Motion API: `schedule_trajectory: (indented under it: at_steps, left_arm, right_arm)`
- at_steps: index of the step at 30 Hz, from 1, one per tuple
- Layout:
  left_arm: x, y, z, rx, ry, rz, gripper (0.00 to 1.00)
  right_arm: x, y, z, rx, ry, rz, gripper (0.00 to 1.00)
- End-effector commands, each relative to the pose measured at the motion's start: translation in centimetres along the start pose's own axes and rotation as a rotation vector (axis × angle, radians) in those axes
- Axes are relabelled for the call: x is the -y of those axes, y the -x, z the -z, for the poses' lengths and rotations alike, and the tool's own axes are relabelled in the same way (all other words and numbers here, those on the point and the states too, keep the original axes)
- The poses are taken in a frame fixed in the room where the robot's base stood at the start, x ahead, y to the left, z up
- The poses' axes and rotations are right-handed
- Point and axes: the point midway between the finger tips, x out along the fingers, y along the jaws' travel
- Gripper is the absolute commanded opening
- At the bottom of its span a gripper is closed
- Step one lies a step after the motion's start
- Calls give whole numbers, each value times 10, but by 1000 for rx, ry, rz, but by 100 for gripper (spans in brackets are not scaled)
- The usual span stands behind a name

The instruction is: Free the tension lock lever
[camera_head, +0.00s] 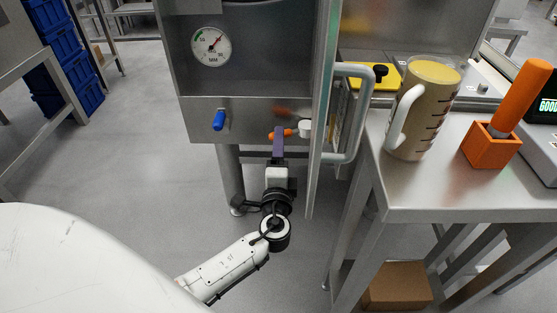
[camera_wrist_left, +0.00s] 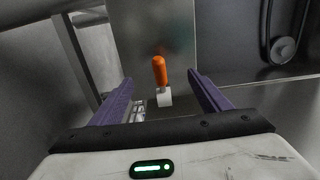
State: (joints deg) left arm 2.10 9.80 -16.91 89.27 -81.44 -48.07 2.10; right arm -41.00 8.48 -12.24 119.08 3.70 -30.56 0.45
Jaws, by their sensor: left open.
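The lever with an orange handle (camera_head: 289,133) and a white mount (camera_head: 304,127) sits low on the front of the steel machine, beside its open door. In the left wrist view the orange handle (camera_wrist_left: 160,70) points upward from its white base (camera_wrist_left: 164,97), centred in the gap between my fingers. My left gripper (camera_head: 279,132), with purple fingers, is open and empty in front of the lever. In the head view a finger overlaps part of the handle; contact cannot be told. My right gripper is not in view.
A table (camera_head: 440,195) farther right carries a filled jug (camera_head: 424,110) and an orange holder (camera_head: 490,147).

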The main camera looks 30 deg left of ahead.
Motion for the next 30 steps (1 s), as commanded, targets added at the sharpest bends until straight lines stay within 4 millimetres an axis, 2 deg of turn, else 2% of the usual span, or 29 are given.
schedule_trajectory:
  at_steps: [9, 15, 21, 30]
  left_arm:
    - [-2, -39, 0, 1, 0, 2, 70]
    - [-2, -57, 0, 1, -1, 1, 70]
    - [0, -65, 0, 0, 0, 0, 70]
    - [0, -66, 0, 0, 0, 0, 70]
  right_arm:
    - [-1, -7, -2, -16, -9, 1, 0]
    - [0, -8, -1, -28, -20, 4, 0]
    - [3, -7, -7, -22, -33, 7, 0]
    - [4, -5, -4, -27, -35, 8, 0]
